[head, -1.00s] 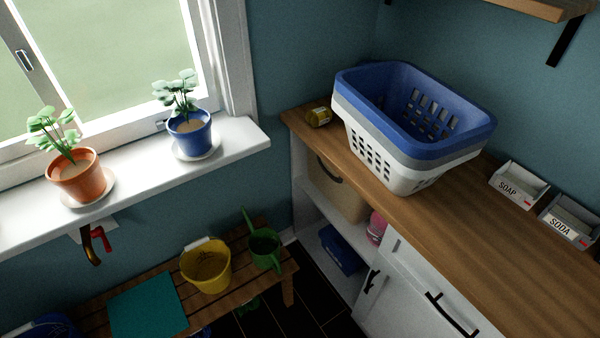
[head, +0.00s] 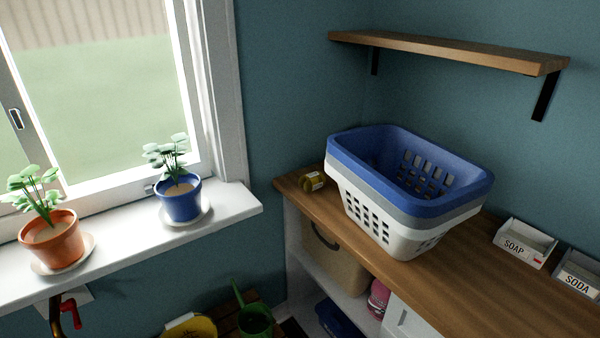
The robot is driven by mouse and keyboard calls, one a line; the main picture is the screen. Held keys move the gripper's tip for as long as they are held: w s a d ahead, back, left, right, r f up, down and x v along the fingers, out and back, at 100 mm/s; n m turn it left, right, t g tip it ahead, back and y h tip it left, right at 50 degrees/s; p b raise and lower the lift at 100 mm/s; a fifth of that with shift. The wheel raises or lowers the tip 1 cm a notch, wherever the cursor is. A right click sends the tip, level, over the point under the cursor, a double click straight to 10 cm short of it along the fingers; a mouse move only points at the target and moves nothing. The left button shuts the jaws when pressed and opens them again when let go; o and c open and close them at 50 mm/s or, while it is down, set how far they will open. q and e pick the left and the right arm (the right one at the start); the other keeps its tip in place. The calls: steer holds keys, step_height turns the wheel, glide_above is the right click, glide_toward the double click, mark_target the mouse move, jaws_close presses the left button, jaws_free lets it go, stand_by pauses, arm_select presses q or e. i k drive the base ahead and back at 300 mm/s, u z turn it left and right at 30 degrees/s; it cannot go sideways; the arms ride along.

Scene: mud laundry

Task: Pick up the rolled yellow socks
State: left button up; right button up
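A small yellow roll with a pale band (head: 313,181) lies on the wooden counter (head: 460,268) at its far left corner, just left of the laundry baskets. It looks like the rolled yellow socks, but it is too small to be sure. Neither of my grippers is in the head view.
Stacked blue, grey and white baskets (head: 385,212) stand on the counter. A wall shelf (head: 450,52) hangs above. Potted plants (head: 181,200) stand on the windowsill (head: 125,235). The counter's front strip is clear.

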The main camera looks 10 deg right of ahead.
mark_target(310, 182)
steer(key=z, duration=0.8)
steer(key=i, duration=0.7)
steer(key=u, duration=1.8)
